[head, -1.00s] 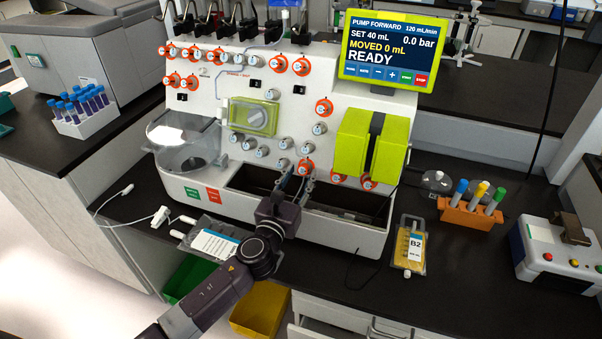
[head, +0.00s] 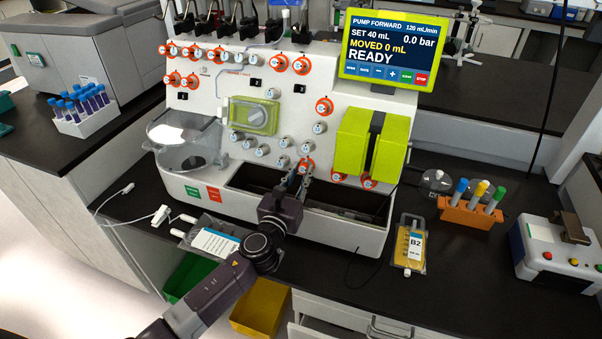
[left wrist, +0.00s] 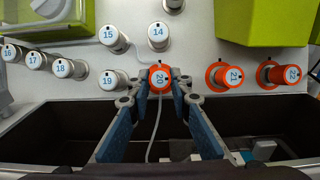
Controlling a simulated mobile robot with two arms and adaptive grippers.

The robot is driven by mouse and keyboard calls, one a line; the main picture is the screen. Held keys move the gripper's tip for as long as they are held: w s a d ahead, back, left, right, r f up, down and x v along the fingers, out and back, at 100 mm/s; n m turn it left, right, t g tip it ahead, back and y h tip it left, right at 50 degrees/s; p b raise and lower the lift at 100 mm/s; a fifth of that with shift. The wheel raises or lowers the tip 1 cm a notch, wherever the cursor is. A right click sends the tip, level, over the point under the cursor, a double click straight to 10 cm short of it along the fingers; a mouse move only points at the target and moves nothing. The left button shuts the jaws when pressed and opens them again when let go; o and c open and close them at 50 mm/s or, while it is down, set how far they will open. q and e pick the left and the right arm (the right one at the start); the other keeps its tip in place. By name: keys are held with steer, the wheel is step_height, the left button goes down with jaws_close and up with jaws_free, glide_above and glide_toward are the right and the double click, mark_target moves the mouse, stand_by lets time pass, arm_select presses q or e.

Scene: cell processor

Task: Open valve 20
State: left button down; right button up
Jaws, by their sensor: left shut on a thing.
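Valve 20 is an orange-ringed knob with a blue "20" on its white face, low on the front panel in the left wrist view (left wrist: 159,78). It also shows in the head view (head: 306,165), just beyond my gripper tips. My left gripper (left wrist: 160,84) is shut on valve 20, with one finger on each side of the knob. In the head view my left gripper (head: 297,182) reaches up from below to the panel. My right gripper is not in view.
Valve 19 (left wrist: 110,80), valve 14 (left wrist: 158,36) and valve 21 (left wrist: 230,76) sit around valve 20. A dark open trough (head: 340,205) runs below the panel. The pump screen (head: 388,50) reads READY. A B2 bag (head: 410,245) lies on the bench to the right.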

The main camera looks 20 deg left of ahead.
arm_select(q)
steer(key=n+y, duration=0.1)
steer(key=n, duration=0.2)
steer(key=n+y, duration=0.1)
steer(key=n, duration=0.2)
steer(key=shift+d+g+y, duration=0.2)
steer(key=shift+g+y, duration=0.1)
steer(key=shift+y, duration=0.1)
steer(key=n+y, duration=0.1)
steer(key=n, duration=0.2)
steer(key=n+g+y+p, duration=0.1)
steer(key=n, duration=0.1)
steer(key=shift+d+r+n, duration=0.15)
steer(key=shift+r+n, duration=0.05)
steer(key=shift+n, duration=0.2)
steer(key=n+g+p, duration=0.1)
steer(key=n, duration=0.1)
steer(key=n+g+y+p, duration=0.1)
steer(key=n, duration=0.1)
steer(key=shift+r+n, duration=0.15)
steer(key=shift+n, duration=0.15)
steer(key=shift+n+g+p, duration=0.5)
steer(key=shift+n+p, duration=0.35)
steer(key=shift+n, duration=0.65)
steer(key=c, duration=1.7)
jaws_free()
steer(key=shift+c, duration=0.2)
